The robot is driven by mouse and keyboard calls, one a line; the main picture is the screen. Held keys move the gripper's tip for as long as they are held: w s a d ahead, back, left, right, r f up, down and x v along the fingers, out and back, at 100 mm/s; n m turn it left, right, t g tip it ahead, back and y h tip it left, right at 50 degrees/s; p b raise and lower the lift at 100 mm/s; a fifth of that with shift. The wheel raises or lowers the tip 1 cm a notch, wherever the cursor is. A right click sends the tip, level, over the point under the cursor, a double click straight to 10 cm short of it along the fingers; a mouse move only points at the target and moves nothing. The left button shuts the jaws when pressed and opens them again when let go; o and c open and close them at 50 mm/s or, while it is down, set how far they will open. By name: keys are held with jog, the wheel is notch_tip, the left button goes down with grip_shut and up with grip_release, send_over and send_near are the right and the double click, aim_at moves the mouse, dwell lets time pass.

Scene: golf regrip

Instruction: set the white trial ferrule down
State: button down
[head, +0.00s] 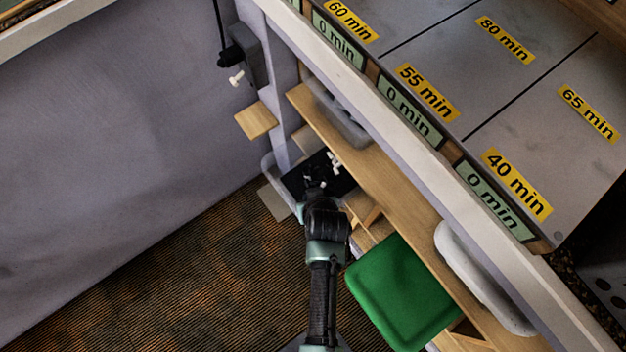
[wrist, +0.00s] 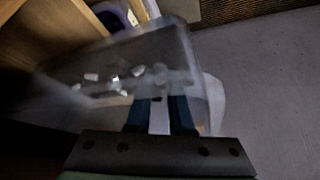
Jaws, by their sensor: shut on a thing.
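My gripper (head: 316,181) is over a dark mat or tray (head: 341,181) low beside the wooden shelf. In the wrist view, the two dark blue fingers (wrist: 160,112) are shut on a pale strip (wrist: 159,118), which I take to be the white trial ferrule; its ends are hard to make out. Several small white pieces (wrist: 138,71) lie beyond the fingertips in a grey, see-through-looking tray (wrist: 175,45). Similar white pieces (head: 334,161) show just past my gripper in the head view. I cannot tell whether the held piece touches the surface.
A wooden shelf (head: 400,197) runs along the right, above the tray. A green bin or lid (head: 403,292) stands at the lower right. A small wooden ledge (head: 255,121) and a white handle-like piece (head: 236,78) are at the grey wall. Carpet (head: 215,270) is clear at the left.

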jog(key=c, duration=1.1)
grip_release()
jog(key=shift+r, duration=0.2)
jog(key=p+v, duration=0.4)
jog(key=v, duration=0.6)
jog(key=shift+s+r, duration=0.2)
jog(key=shift+r, duration=0.1)
jog(key=shift+s+d+r+p, duration=0.1)
jog(key=shift+s+r+p, duration=0.25)
jog(key=shift+r, duration=0.1)
